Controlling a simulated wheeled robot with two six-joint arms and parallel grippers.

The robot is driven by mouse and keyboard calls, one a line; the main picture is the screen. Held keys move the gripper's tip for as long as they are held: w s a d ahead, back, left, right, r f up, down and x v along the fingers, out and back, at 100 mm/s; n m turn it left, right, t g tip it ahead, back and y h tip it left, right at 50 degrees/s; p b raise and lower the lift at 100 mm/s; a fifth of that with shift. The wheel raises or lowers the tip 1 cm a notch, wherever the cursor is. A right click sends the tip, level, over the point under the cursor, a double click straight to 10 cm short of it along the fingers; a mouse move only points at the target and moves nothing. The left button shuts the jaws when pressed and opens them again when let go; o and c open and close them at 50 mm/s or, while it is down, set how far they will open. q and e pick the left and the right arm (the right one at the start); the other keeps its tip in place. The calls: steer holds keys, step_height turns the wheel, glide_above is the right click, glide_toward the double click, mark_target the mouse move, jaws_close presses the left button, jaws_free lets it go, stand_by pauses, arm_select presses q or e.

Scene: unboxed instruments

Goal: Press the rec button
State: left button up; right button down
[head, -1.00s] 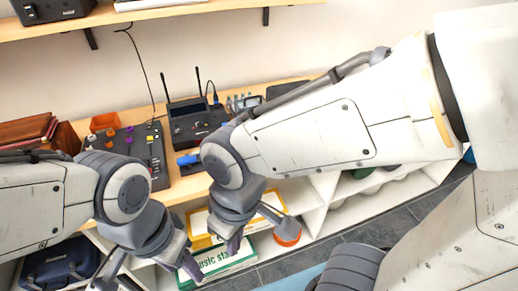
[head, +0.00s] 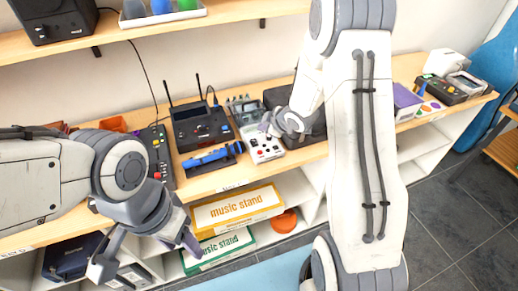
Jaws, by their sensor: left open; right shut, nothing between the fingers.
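A small white device (head: 262,151) with several dark buttons and one red button lies on the wooden counter. Its lettering is too small to read, so I cannot tell for certain which button is rec. My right gripper (head: 268,129) is shut and empty, over the far part of this device and hiding some of it. I cannot tell whether it touches the device. My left gripper (head: 146,256) is open and empty, in front of the counter at lower left, away from the device.
A black unit with two antennas (head: 200,128) and a blue object on a dark stand (head: 212,157) are left of the device. A dark case (head: 300,128) is close on its right. A yellow music stand box (head: 238,208) is on the shelf below.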

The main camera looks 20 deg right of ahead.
mark_target(260, 152)
steer(key=shift+a, duration=0.1)
step_height(260, 152, down, 9)
steer(key=b, duration=0.7)
steer(key=shift+r+b, duration=0.1)
steer(key=shift+b, duration=0.3)
stand_by(1.6)
steer(key=shift+f+b, duration=0.4)
steer(key=shift+f+b, duration=0.4)
stand_by(0.4)
stand_by(0.3)
steer(key=shift+r+p, duration=0.75)
steer(key=shift+r, duration=0.1)
